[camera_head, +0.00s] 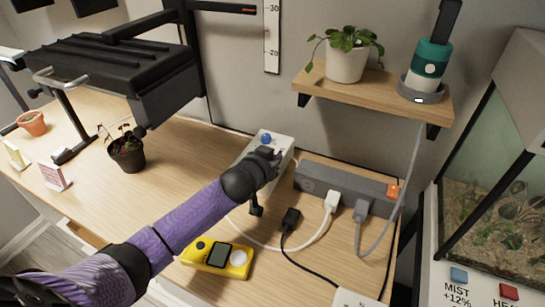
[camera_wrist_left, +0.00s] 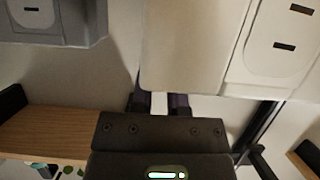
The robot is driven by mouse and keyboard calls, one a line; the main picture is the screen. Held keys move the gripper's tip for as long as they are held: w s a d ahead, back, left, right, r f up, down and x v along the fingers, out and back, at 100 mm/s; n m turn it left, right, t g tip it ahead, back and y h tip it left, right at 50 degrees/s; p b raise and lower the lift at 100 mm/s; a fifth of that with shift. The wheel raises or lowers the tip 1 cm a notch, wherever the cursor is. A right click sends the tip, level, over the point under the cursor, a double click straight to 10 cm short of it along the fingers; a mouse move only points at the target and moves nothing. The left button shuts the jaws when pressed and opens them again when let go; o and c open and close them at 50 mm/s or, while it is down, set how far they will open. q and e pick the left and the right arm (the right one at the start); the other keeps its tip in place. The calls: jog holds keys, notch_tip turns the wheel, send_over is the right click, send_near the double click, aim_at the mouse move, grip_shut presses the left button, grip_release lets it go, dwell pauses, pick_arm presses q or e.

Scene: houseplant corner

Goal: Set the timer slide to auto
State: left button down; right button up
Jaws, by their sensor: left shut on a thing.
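The timer (camera_head: 284,142) is a pale box with a blue knob (camera_head: 266,138) on top, on the wooden table near the wall. My left gripper (camera_head: 268,158) is at the timer, and its wrist covers part of the box in the head view. In the left wrist view my two dark fingers (camera_wrist_left: 159,103) are close together against the edge of a pale casing with slots (camera_wrist_left: 185,45). I cannot read the slide's position. My right gripper is not in view.
A grey power strip (camera_head: 330,181) with plugs and cables lies right of the timer. A yellow meter (camera_head: 217,256) lies in front. A small potted plant (camera_head: 127,157) stands left. A wooden shelf (camera_head: 372,91) overhangs behind, and a glass tank (camera_head: 500,190) stands right.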

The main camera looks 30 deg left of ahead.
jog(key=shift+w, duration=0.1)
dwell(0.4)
pick_arm(q)
jog(key=shift+w, duration=0.95)
jog(key=c, duration=0.6)
grip_release()
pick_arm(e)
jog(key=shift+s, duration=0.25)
